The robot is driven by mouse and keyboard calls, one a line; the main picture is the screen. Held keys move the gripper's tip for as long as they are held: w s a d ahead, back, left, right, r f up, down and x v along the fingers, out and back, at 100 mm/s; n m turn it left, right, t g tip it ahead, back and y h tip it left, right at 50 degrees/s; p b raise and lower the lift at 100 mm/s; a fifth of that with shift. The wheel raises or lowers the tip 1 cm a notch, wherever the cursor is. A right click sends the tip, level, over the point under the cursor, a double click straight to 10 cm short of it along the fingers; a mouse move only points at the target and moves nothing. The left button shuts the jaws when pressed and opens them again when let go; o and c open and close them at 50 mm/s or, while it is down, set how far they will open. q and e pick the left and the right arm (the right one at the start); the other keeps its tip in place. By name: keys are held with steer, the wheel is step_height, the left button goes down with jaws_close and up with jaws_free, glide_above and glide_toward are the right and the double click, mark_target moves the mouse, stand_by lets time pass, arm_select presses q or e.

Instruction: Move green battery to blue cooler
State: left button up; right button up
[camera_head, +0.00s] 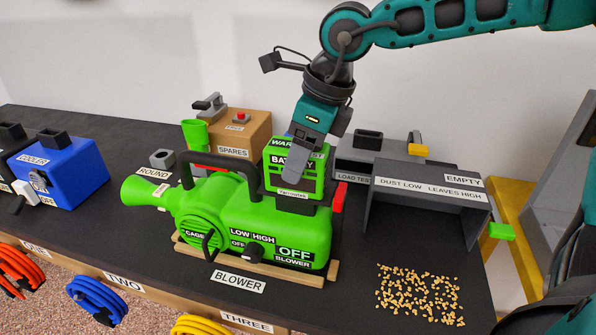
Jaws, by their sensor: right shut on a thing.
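The green battery (316,170), with a "BATTERY" label on its top, sits at the top rear of the green blower (285,235). My right gripper (294,168) comes down from above and is shut on the battery, hiding part of its front. Whether the battery touches the blower's black seat is hard to tell. The blue cooler (75,168) is a blue box with a black top piece and a white label, at the far left of the black bench. My left gripper is not in view.
The brown SPARES box (240,135) and a green cup (195,133) stand behind the blower. The grey LOAD TEST unit (355,160) and a grey EMPTY bin (430,185) are to the right. Yellow crumbs (418,295) lie at the front right. Coiled cables hang along the front edge.

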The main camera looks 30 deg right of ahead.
steer(key=c, duration=0.5)
steer(key=shift+r, duration=0.65)
steer(key=shift+r, duration=0.15)
steer(key=shift+r+p, duration=1.2)
steer(key=shift+r, duration=0.85)
